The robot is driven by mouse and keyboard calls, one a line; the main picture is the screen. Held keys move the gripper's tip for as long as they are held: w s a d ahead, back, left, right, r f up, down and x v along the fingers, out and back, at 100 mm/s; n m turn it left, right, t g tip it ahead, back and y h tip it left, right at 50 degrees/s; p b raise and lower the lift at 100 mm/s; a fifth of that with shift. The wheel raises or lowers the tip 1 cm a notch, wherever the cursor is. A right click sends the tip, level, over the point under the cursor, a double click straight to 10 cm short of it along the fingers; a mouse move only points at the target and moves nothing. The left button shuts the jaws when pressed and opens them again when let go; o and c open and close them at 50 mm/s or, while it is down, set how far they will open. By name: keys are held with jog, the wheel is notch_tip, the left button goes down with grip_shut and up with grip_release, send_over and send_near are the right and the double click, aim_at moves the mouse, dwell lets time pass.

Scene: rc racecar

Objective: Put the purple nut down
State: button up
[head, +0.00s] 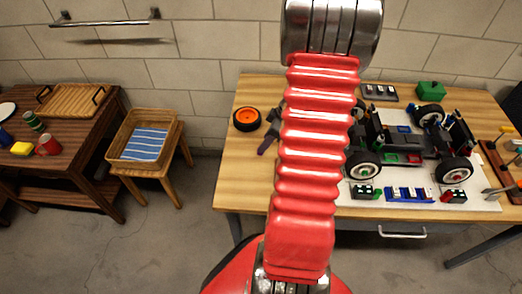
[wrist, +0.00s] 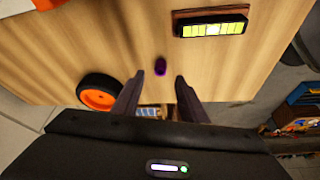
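The purple nut (wrist: 160,66) shows in the wrist view as a small dark purple piece against the wooden tabletop, just beyond my fingertips and between their lines. My gripper (wrist: 158,82) is open, with a clear gap between its two dark fingers, and neither finger touches the nut. In the head view my red arm hides most of my gripper; a dark finger shows beside the arm. I cannot make out the nut in the head view.
A wheel with an orange hub (head: 247,119) lies left of my arm and also shows in the wrist view (wrist: 100,92). A racecar chassis (head: 405,145) stands on a white mat (head: 412,201) to the right. A block with yellow-green cells (wrist: 212,24) is near the nut. Bare wood surrounds the nut.

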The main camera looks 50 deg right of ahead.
jog(key=shift+x, duration=2.3)
jog(key=shift+w, duration=0.1)
jog(key=shift+r, duration=0.1)
jog(key=shift+c, duration=0.3)
grip_shut()
